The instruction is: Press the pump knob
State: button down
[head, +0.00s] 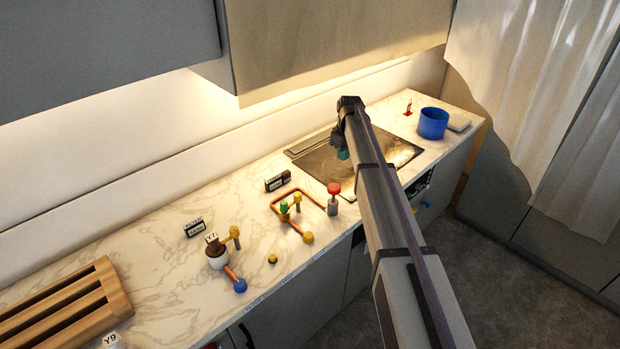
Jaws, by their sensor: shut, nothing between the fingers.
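A red knob (334,188) sits on top of a small grey cylinder (333,207) near the counter's front edge, beside an orange pipe loop; it may be the pump knob, but I see no label on it. My gripper (343,154), with teal tips, hangs over the dark cooktop, behind the red knob and apart from it. Its fingers are small and partly hidden by my arm; they look shut and empty.
An orange pipe loop (281,195) has green and yellow fittings. A wooden rack (70,308) is front left. A blue container (433,123) stands far right. Cabinets (335,45) overhang the marble counter (150,255).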

aim_at(339, 188)
jog(key=f+b, duration=0.4)
jog(key=b, duration=0.1)
jog(key=f+b, duration=0.9)
jog(key=shift+w+a+b, duration=0.15)
jog(key=shift+a+b, duration=0.15)
jog(key=shift+a, duration=0.05)
jog(key=shift+r, duration=0.1)
notch_tip(339, 188, down, 5)
jog(key=b, duration=0.5)
jog(key=shift+s+r, duration=0.25)
jog(key=shift+r, duration=0.05)
